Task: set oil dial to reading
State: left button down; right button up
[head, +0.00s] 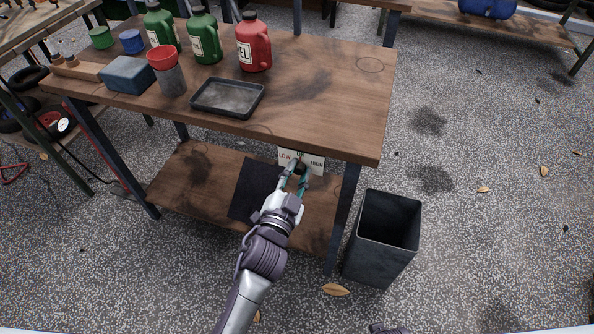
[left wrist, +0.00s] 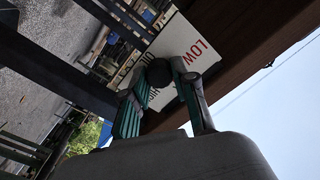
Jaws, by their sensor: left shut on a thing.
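A white panel (head: 317,161) marked LOW on the left and HIGH on the right is fixed under the front edge of the workbench. It also shows, tilted, in the left wrist view (left wrist: 185,38). Its round black dial knob (left wrist: 159,72) is between my fingertips; in the head view the gripper mostly covers it. My left gripper (head: 299,173) reaches up to the panel from below and is shut on the knob, one finger on each side, as the left wrist view (left wrist: 160,80) shows. The knob's pointer cannot be made out.
The workbench (head: 330,95) holds a black tray (head: 228,97), a red jug (head: 253,45), green jugs (head: 205,38), a blue box (head: 128,74) and a red funnel (head: 163,57). A dark bin (head: 380,240) stands right of the bench leg. A lower shelf (head: 200,180) lies beneath the panel.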

dwell(0.4)
pick_arm(q)
jog(key=c, duration=0.9)
grip_release()
jog(key=shift+s+a+f, duration=0.1)
jog(key=shift+s, duration=0.25)
jog(key=v, duration=1.1)
jog(key=shift+s, duration=0.15)
